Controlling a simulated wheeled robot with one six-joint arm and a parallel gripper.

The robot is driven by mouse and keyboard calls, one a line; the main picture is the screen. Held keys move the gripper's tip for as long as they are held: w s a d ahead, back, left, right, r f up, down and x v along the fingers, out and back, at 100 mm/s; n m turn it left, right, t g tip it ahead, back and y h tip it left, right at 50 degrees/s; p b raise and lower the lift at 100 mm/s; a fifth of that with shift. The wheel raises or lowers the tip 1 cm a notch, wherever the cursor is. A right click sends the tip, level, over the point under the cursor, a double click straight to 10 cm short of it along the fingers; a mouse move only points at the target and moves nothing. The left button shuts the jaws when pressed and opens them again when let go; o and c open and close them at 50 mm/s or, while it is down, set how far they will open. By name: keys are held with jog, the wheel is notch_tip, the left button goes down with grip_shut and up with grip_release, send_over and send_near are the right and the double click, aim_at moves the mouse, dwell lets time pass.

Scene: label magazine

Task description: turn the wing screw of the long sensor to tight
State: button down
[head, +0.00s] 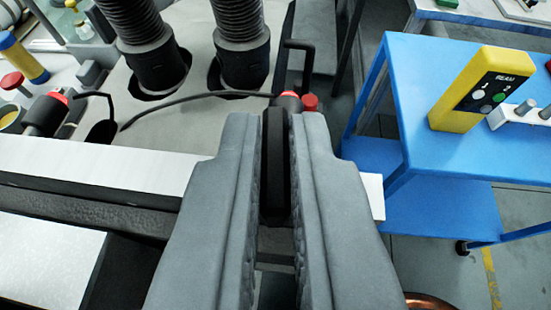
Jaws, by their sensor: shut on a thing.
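My gripper (274,125) reaches forward from the bottom of the head view, its two grey fingers closed on a narrow upright black piece (273,165). This piece looks like the wing of the wing screw, but the fingers hide most of it. Just beyond the fingertips is a sensor with a red ring (290,96), its body largely hidden. A thin black cable runs left from it. A second black sensor with a red end (45,113) lies at the left. I cannot tell from this view which sensor is the long one, or how tight the screw is.
Two black corrugated hoses (240,60) rise from the grey plate behind the fingers. A black bent rod (298,62) and a red knob (310,102) stand close beyond the fingertips. A blue table (420,130) at the right carries a yellow control box (475,95).

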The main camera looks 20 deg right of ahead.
aim_at(278, 194)
jog(key=shift+f, duration=0.1)
jog(key=c, duration=1.5)
grip_release()
jog(key=shift+c, duration=0.2)
notch_tip(278, 194, up, 10)
jog(key=d+f+n+y, duration=0.4)
jog(key=d+f, duration=0.8)
jog(key=d, duration=0.4)
jog(key=s+d+f+t, duration=0.2)
jog(key=s+d+f, duration=0.1)
jog(key=d, duration=0.4)
jog(key=s+d+f+t, duration=0.2)
jog(key=s+d+f, duration=0.2)
jog(key=s+d, duration=0.1)
jog(key=shift+d+m, duration=0.4)
jog(key=shift+d, duration=0.5)
